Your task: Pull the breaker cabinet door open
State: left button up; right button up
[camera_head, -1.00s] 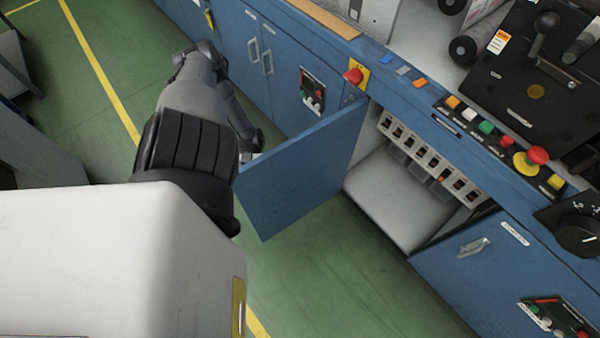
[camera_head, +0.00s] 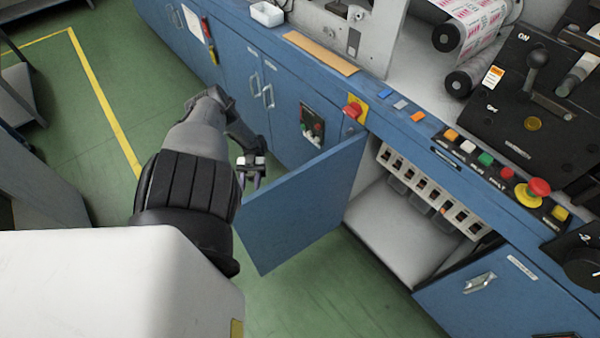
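The blue breaker cabinet door (camera_head: 300,208) stands wide open, swung out from the blue console over the green floor. Behind it the cabinet interior (camera_head: 395,230) shows, with a row of breaker switches (camera_head: 428,190) along its top. My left gripper (camera_head: 250,180) is at the door's far side, close to the upper corner of its free edge. Its two fingers look apart with nothing between them. Whether a finger touches the door I cannot tell. The door's handle is hidden on its far face. My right gripper is not in view.
A red emergency button (camera_head: 352,110) sits above the door's hinge side. Another closed cabinet door with a handle (camera_head: 480,283) is at lower right. A control panel (camera_head: 500,165) with coloured buttons runs along the console top. Green floor (camera_head: 310,300) is free below the door.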

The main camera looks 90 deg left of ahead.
pick_arm(q)
jog(key=shift+a, duration=1.15)
